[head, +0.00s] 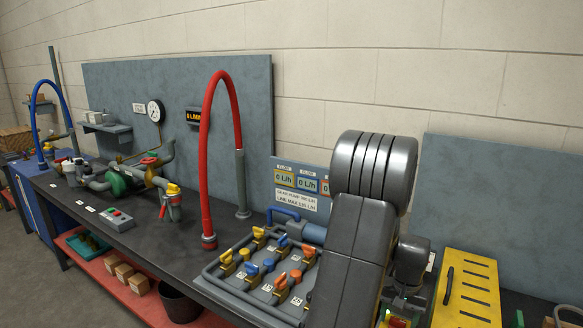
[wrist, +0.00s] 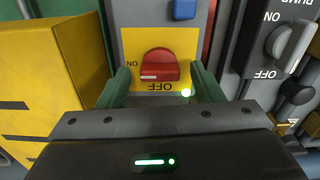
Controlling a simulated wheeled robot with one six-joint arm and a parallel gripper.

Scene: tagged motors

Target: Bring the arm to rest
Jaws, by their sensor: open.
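My gripper (wrist: 159,74) is open in the wrist view, with one green finger on each side of a red rotary switch (wrist: 160,64) on a yellow plate (wrist: 133,40). The switch's handle lies level in that view, its white mark on the left, by the ON label. No grip on it shows; I cannot tell whether a finger touches it. In the head view my arm hides most of the gripper and the switch, low at the right.
A yellow slotted box (head: 467,290) stands right of my arm; its side is close left of the gripper in the wrist view. A grey knob (wrist: 290,42) marked ON and OFF is at the right. The valve panel (head: 240,290) and red hose (head: 207,150) lie left of my arm.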

